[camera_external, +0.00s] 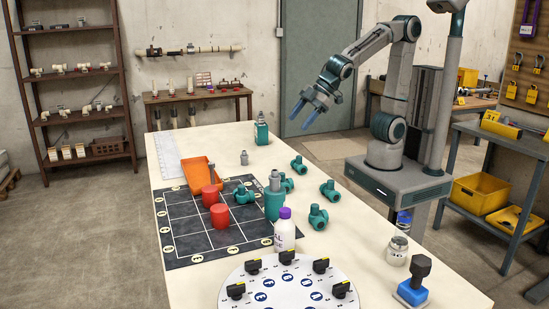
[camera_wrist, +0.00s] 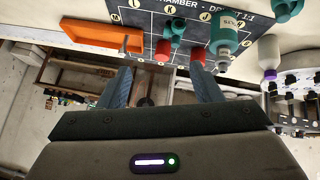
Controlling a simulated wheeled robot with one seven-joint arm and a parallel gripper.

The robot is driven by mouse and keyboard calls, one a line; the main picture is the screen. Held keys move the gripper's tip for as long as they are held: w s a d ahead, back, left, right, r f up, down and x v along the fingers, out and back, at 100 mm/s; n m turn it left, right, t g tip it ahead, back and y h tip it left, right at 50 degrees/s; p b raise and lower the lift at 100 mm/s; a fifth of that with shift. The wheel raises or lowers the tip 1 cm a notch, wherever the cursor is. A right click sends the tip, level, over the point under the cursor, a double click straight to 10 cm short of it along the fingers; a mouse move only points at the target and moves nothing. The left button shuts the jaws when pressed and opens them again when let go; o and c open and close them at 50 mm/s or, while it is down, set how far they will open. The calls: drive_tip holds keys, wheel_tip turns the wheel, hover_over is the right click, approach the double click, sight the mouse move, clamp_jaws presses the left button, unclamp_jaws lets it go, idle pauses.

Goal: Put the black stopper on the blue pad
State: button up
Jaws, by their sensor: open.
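A black stopper-like piece (camera_external: 420,269) with a wide top stands upright at the table's near right corner. Its lower end meets a blue block (camera_external: 412,293) with a pale base, which looks like the blue pad; I cannot tell whether the two are joined or the piece only rests there. My gripper (camera_external: 312,110) is open and empty, above and beyond the table's far right side, well away from both. Its two fingers also show in the wrist view (camera_wrist: 163,88), with nothing between them. I cannot make out the black piece or the blue pad in the wrist view.
A white dial disc (camera_external: 284,293) with several black knobs and a clear jar (camera_external: 397,251) are near the pad. A white bottle (camera_external: 285,232), teal fittings (camera_external: 318,217), red cylinders (camera_external: 220,215) and an orange tray (camera_external: 198,174) occupy the middle, around a dark grid mat (camera_external: 182,247).

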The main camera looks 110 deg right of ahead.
drive_tip(key=s+d+f+m+g, duration=0.1)
drive_tip(key=s+f+g, duration=0.1)
drive_tip(key=s, duration=0.6)
drive_tip(key=s+d+f+m+g+y, duration=0.1)
drive_tip(key=s+f+g, duration=0.1)
drive_tip(key=s, duration=0.7)
drive_tip(key=shift+s+d+f+m+g, duration=0.15)
drive_tip(key=shift+f+m+g, duration=0.15)
drive_tip(key=shift+g, duration=0.1)
